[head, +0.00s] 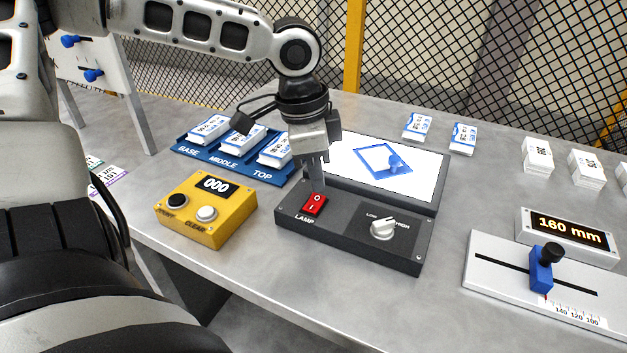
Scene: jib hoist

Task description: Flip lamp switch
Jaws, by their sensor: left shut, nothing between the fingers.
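The lamp switch (313,204) is a red rocker marked O and I, above the word LAMP on a dark grey control box (345,232). My left gripper (318,180) points down just above the switch, with its fingers shut and empty. The fingertips are at or very near the switch's far edge; I cannot tell if they touch it. A white knob (384,229) marked LOW and HIGH sits to the right on the same box. Behind it a lit white panel (425,180) carries a blue square outline and a blue piece. My right gripper is not in view.
A yellow box (228,222) with a 000 display and two buttons stands left of the control box. A blue tray (185,151) holds several card stacks behind it. A slide gauge (490,265) reading 160 mm is at right. More card stacks lie at the back right.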

